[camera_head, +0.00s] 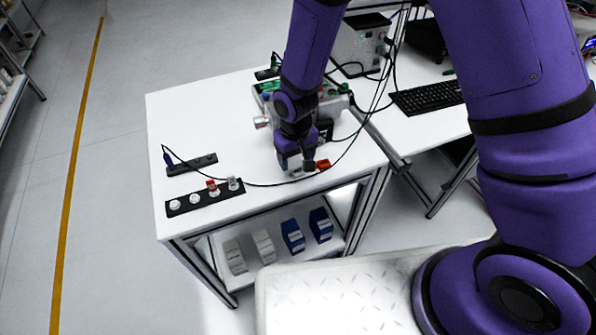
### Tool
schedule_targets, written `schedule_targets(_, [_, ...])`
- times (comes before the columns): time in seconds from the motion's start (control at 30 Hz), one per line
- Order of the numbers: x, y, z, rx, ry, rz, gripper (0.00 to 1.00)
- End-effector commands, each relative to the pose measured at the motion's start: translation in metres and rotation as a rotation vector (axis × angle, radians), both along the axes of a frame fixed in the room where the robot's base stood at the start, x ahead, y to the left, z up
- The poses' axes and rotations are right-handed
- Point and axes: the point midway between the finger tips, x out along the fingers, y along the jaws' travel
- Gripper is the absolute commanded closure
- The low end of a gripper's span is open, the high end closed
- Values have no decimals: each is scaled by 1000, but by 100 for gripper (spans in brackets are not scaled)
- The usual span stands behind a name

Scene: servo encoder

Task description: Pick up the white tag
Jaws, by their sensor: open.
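My gripper (296,165) points down over the front part of the white table, its jaws open. A small pale patch shows between and below the fingers, but I cannot tell whether it is the white tag or part of the table. A small red-orange piece (323,164) lies just right of the fingers. On the left, a black strip (204,197) holds several white round pieces, one with a red piece (211,185) on top and one with a taller whitish piece (233,183) at its right end. I cannot tell which whitish thing is the tag.
A second black strip (192,165) with a cable lies behind the first. A grey device (268,98) stands behind my gripper. A dark cable loops across the tabletop in front of it. A keyboard (428,96) is on the right table. The table's back left (190,115) is clear.

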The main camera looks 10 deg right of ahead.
Motion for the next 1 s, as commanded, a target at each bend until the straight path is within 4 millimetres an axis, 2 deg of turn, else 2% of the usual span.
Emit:
schedule_targets(0.1, [1,0,-17,-1,2,0,34])
schedule_targets(0.23, [1,0,-29,0,1,1,34])
schedule_targets(0.57, [1,0,-34,0,-1,1,34])
schedule_targets(0.8, [1,0,-34,0,0,1,87])
schedule_targets(1.0, [1,0,-34,0,0,1,87])
